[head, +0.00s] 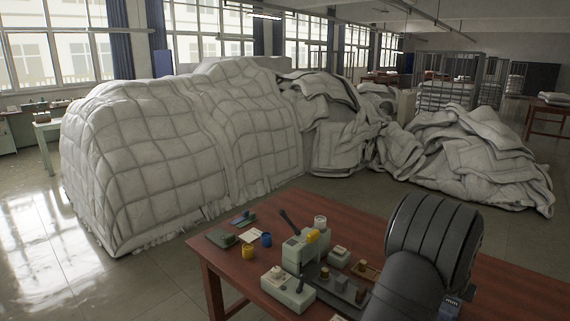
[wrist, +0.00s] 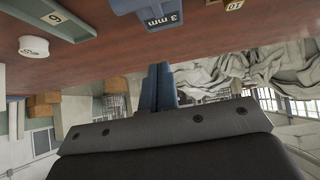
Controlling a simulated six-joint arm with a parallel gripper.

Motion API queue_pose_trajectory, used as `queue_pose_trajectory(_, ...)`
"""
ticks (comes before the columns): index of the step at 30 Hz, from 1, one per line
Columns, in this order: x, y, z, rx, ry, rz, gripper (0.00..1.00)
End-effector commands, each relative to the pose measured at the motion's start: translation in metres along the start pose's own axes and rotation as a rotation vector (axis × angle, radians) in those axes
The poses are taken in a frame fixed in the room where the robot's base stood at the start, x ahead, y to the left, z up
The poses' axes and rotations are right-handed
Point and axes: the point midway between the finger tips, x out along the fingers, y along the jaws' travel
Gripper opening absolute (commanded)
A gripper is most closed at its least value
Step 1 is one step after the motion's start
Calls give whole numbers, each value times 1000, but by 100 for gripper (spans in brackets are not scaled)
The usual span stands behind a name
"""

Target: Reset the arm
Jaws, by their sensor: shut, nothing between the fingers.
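My arm rises at the right of the table in the head view, its dark grey links filling the front right. My gripper cannot be made out there. In the wrist view my gripper (wrist: 159,72) shows as two blue-grey fingers side by side, shut with nothing between them. The fingers point towards the edge of the red-brown table (wrist: 110,60), which hangs across the top of this upside-down picture. A blue block marked 3 mm (wrist: 160,17) lies on the table beyond the fingertips, apart from them as far as I can tell.
Wire cages (head: 447,82) stand farther back. Bare floor shows at the left.

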Motion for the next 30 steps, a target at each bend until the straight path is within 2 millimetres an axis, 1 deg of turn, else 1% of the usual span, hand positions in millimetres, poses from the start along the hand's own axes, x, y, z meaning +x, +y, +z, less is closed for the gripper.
queue_pose_trajectory(5, 1, -8, -12, -5, -60, -40, 0)
queue_pose_trajectory(6, 4, -9, -17, -5, -67, -43, 0)
queue_pose_trajectory(16, 17, -10, -39, -7, -185, -42, 0)
queue_pose_trajectory(24, 39, -10, -62, -8, -209, -40, 0)
queue_pose_trajectory(30, 49, -11, -70, -9, -273, -41, 0)
